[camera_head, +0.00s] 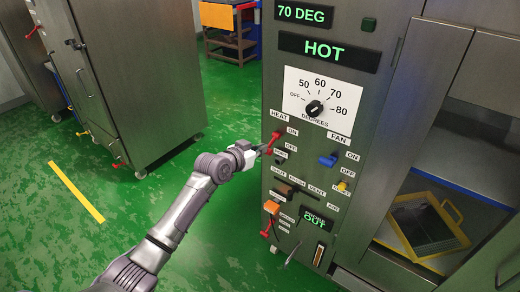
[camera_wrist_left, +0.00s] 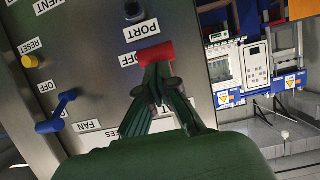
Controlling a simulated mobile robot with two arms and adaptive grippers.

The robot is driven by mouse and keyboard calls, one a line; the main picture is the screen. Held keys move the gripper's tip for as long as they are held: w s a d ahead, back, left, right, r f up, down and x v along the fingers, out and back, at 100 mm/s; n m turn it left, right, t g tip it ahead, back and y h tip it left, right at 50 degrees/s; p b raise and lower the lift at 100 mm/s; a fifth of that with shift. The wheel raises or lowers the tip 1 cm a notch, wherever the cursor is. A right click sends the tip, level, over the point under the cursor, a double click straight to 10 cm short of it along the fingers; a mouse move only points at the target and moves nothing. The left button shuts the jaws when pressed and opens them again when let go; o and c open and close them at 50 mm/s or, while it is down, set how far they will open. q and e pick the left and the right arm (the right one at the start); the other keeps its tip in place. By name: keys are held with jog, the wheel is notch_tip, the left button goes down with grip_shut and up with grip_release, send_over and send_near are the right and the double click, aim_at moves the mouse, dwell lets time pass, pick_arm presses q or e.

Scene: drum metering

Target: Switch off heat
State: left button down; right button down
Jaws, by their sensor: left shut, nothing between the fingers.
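The heat switch is a red lever (camera_head: 274,138) on the upright metal control panel (camera_head: 378,100), beside the HEAT and ON labels in the head view. Its red handle (camera_wrist_left: 155,53) also shows in the left wrist view, close to an OFF label. My left gripper (camera_head: 258,150) is at the panel's left edge, beside the lever. In the left wrist view its fingers (camera_wrist_left: 158,72) are together, with nothing between them, and the tips are right at the red handle. I cannot tell if they touch it. The fingers hide part of the switch. My right gripper is in neither view.
A blue fan lever (camera_head: 328,160) and a yellow reset button (camera_head: 342,187) are right of the heat switch. A dial (camera_head: 314,108) and a green HOT display (camera_head: 328,49) are above. A metal cabinet (camera_head: 140,80) stands left; green floor (camera_head: 160,200) lies between.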

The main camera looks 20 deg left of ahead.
pick_arm(q)
notch_tip(320, 180, down, 2)
jog(key=shift+w+f+b, duration=0.1)
jog(key=shift+w+b, duration=0.05)
jog(key=shift+b, duration=0.2)
